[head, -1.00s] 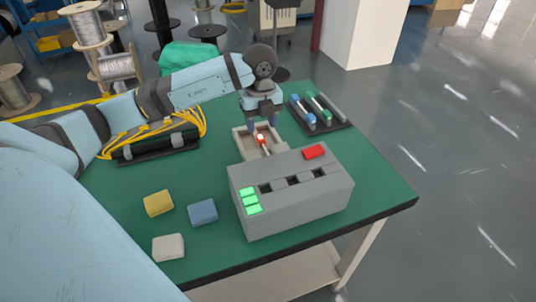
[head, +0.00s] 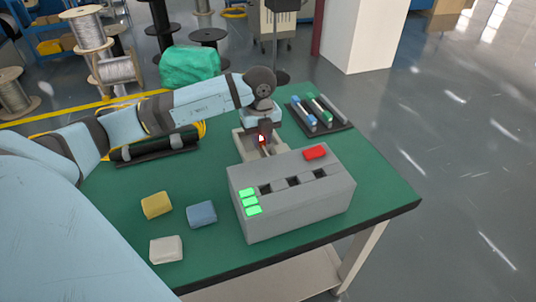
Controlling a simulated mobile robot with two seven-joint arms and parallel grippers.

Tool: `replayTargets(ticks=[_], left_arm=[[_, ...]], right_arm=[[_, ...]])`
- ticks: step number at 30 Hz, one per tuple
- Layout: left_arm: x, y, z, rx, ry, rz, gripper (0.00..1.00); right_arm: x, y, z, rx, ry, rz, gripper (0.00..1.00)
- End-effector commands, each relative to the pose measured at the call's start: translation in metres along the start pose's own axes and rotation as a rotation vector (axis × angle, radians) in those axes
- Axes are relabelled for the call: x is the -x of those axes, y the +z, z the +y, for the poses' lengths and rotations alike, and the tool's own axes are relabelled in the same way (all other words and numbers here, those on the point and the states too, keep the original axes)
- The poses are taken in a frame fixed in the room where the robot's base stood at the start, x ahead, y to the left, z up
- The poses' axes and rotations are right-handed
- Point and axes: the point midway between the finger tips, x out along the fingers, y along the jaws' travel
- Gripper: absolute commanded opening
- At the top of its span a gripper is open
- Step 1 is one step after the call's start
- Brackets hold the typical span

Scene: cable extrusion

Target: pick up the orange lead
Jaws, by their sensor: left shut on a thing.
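The orange lead (head: 262,139) shows as a small red-orange end with a pale length below it, over the shallow beige tray (head: 241,144) behind the grey box. My left gripper (head: 263,134) reaches down from above the tray and is shut on the orange lead. The fingers hide most of the lead, and I cannot tell whether it is clear of the tray. My right gripper is not in view.
The grey box (head: 300,210) with green lights, dark slots and a red button (head: 316,153) stands just in front. A dark rack (head: 335,125) with blue and green pieces lies right. Yellow (head: 156,205), blue (head: 202,214) and white (head: 166,249) blocks lie front left.

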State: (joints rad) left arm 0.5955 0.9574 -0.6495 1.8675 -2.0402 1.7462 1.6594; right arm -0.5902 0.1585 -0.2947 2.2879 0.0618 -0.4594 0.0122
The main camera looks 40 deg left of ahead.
Motion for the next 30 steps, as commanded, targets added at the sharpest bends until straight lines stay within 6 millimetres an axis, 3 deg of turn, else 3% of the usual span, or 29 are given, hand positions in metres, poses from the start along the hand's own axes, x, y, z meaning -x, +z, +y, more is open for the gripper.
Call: replayTargets(ticks=[11, 18, 30], left_arm=[[0.005, 0.0, 0.0, 0.0, 0.001, 0.0, 0.0], [0.001, 0.037, 0.0, 0.004, 0.001, 0.0, 0.0], [0.002, 0.117, -0.001, 0.004, -0.001, 0.0, 0.0]], right_arm=[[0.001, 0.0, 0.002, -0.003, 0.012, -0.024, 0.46], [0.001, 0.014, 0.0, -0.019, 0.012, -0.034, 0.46], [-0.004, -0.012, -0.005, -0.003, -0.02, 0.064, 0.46]])
